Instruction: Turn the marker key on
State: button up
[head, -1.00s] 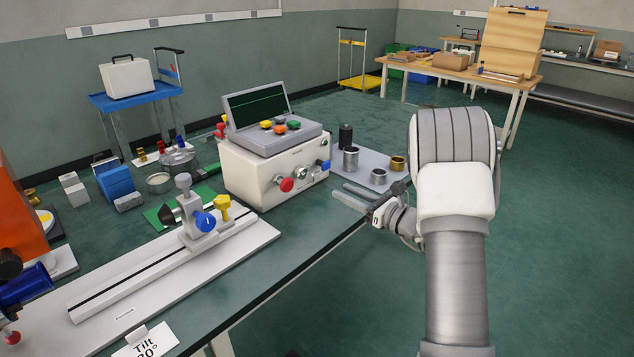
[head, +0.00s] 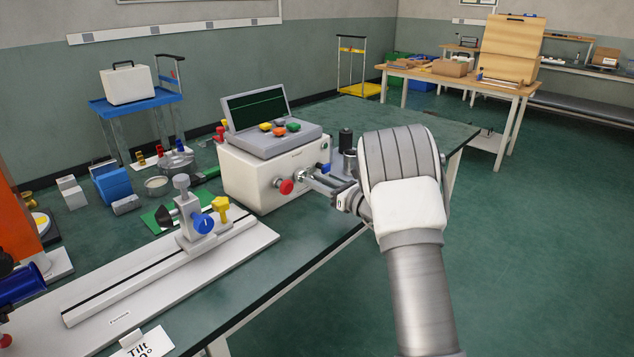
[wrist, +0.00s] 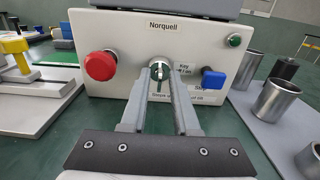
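The marker key (wrist: 159,71) is a small metallic key switch on the front of the white "Norquell" box (wrist: 120,40). It sits between the red knob (wrist: 101,66) and the blue knob (wrist: 213,80).
A green button (wrist: 234,40) is at the upper right of the box front. Metal cylinders (wrist: 275,101) stand on a grey tray to the right. A clamp on a white rail (head: 160,265) lies to the left. The screen unit (head: 258,108) sits on top of the box.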

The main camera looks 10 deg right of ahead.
grip_shut()
jog(key=m+p, duration=0.2)
jog(key=shift+d+r+m, duration=0.15)
jog(key=shift+r+m, duration=0.05)
jog(key=shift+m, duration=0.1)
jog(key=m+p, duration=0.2)
jog(key=p, duration=0.1)
jog(key=shift+w+m, duration=0.1)
jog(key=shift+m, duration=0.3)
jog(key=m+p, duration=0.3)
jog(key=shift+d, duration=0.1)
jog(key=shift+f+m+p, duration=0.2)
jog(key=shift+m+p, duration=0.65)
jog(key=shift+m, duration=0.05)
jog(key=shift+f+m+p, duration=0.15)
jog(key=shift+m+p, duration=0.65)
jog(key=shift+m, duration=0.1)
jog(key=shift+f, duration=0.1)
jog(key=shift+o, duration=1.2)
grip_release()
